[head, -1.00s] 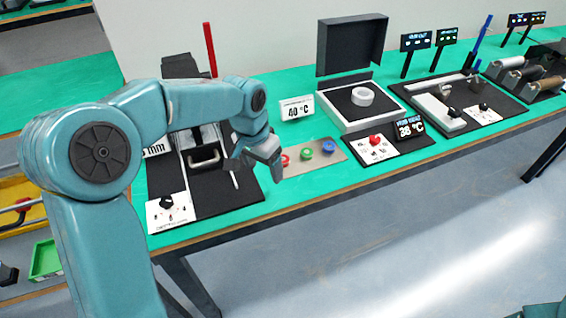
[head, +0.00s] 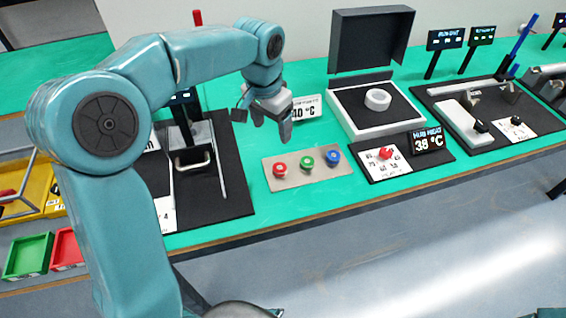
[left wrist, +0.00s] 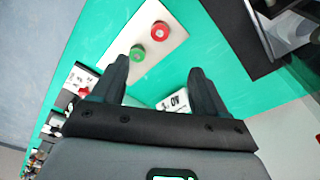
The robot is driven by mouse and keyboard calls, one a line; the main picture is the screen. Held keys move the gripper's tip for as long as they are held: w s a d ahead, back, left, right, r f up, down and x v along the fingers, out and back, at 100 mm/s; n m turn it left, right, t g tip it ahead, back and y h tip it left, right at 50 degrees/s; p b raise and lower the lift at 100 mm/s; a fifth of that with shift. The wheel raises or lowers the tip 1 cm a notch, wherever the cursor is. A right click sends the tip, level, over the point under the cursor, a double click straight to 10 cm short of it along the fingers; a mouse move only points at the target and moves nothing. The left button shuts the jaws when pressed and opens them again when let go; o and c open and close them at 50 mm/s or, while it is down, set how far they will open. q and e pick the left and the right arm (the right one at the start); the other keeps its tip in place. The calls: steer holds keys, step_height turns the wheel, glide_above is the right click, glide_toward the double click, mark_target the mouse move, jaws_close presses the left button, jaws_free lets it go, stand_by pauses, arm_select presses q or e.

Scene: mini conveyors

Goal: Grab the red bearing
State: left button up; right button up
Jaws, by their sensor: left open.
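The red bearing (head: 280,169) sits at the left end of a beige plate (head: 302,180) on the green table. A green bearing (head: 306,161) and a blue bearing (head: 333,157) stand to its right. My left gripper (head: 272,128) is open and empty, above and behind the plate, apart from the bearings. In the left wrist view the red bearing (left wrist: 160,31) lies beyond the open jaws (left wrist: 157,70), with the green bearing (left wrist: 138,54) nearer the left finger. The blue bearing is not visible there. My right gripper is not in view.
A black press-like station (head: 215,200) stands left of the plate. A heater panel with a red knob (head: 386,153) stands to the right, below a hotplate with a white ring (head: 378,99). A temperature card (head: 306,106) stands behind my gripper. The table's front edge is clear.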

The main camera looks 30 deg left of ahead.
arm_select(q)
glide_above(279, 168)
step_height(279, 168, down, 6)
steer(key=f, duration=0.5)
steer(key=shift+s+d, duration=0.15)
steer(key=shift+s, duration=0.2)
steer(key=shift+w+f, duration=0.2)
steer(key=shift+f, duration=0.15)
step_height(279, 168, down, 4)
steer(key=shift+w+f, duration=0.1)
steer(key=shift+f, duration=0.15)
steer(key=shift+w+f, duration=0.2)
steer(key=shift+f, duration=0.05)
steer(key=shift+s+r, duration=0.1)
steer(key=shift+s, duration=0.1)
steer(key=shift+s+r, duration=0.1)
steer(key=c, duration=0.3)
steer(key=shift+w, duration=0.2)
steer(key=c, duration=0.9)
steer(key=shift+s, duration=0.1)
